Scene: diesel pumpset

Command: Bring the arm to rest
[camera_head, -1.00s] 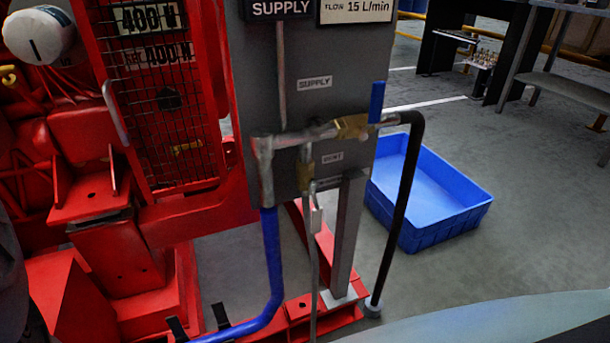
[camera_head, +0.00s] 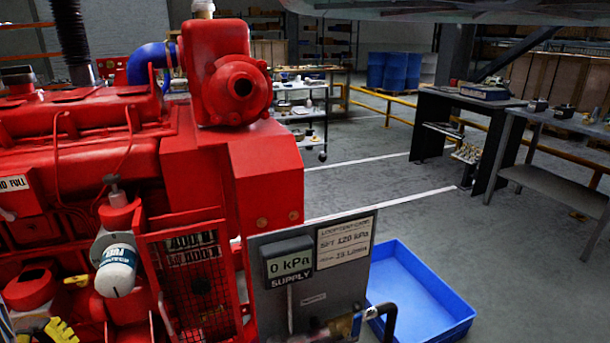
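My gripper is not in view, so I cannot see its fingers or whether it holds anything. The red diesel pumpset (camera_head: 230,165) fills the left side of the view. A grey supply panel (camera_head: 345,283) stands at its right end. The supply display (camera_head: 289,264) on it reads 0 kPa. A card (camera_head: 343,241) beside the display shows 120 kPa and a flow of 15 L/min.
A blue bin (camera_head: 455,325) sits on the floor right of the panel. A black bench (camera_head: 470,105) and a grey table (camera_head: 555,185) stand at the right. A yellow-and-black thing (camera_head: 55,330), unclear, shows bottom left. Open floor (camera_head: 370,200) lies between.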

